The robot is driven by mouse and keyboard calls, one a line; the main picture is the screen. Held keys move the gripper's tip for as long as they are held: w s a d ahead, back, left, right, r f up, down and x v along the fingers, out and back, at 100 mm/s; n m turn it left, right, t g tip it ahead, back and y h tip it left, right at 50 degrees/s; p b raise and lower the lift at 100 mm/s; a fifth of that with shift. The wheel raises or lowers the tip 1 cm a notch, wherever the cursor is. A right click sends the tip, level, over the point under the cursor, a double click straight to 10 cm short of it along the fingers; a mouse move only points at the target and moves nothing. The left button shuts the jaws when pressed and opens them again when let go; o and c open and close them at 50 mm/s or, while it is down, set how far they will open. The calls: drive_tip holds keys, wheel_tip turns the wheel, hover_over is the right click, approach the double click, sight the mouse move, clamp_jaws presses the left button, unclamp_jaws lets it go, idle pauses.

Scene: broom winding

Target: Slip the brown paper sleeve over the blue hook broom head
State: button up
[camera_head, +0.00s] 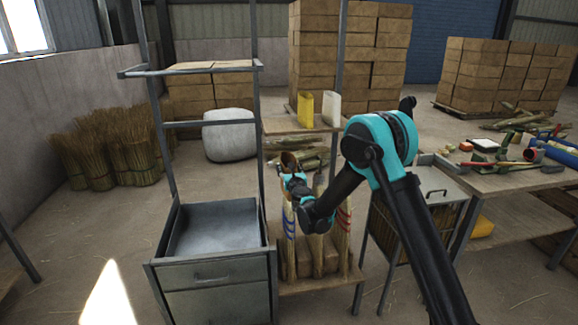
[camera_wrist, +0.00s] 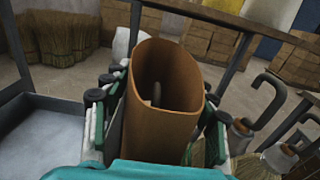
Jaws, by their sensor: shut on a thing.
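The brown paper sleeve (camera_wrist: 160,115) is an open tube, held upright but tilted, between the fingers of my gripper (camera_wrist: 152,98). Its open rim faces the wrist camera, and a rounded grey-brown end shows inside it; I cannot tell what that belongs to. In the head view the sleeve (camera_head: 288,160) is at the end of my gripper (camera_head: 292,178), above the broom with blue bands (camera_head: 289,222). That broom stands at the left of the rack, and its top is hidden behind my gripper and the sleeve. Whether the sleeve is around it cannot be told.
A broom with red bands (camera_head: 344,222) stands to the right in the same rack. A dark hook handle (camera_wrist: 272,90) rises close to the right of my gripper. A grey drawer cabinet (camera_head: 215,272) stands to the left. A shelf with a yellow container (camera_head: 304,107) is behind.

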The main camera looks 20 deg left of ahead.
hover_over(290, 206)
drive_tip(key=x, duration=0.3)
drive_tip(key=shift+d+f, duration=0.1)
drive_tip(key=shift+f, duration=2.25)
drive_tip(key=shift+f, duration=0.1)
drive_tip(key=shift+f, duration=6.4)
drive_tip(key=shift+f, duration=0.1)
drive_tip(key=shift+f, duration=5.3)
drive_tip(key=shift+f, duration=0.3)
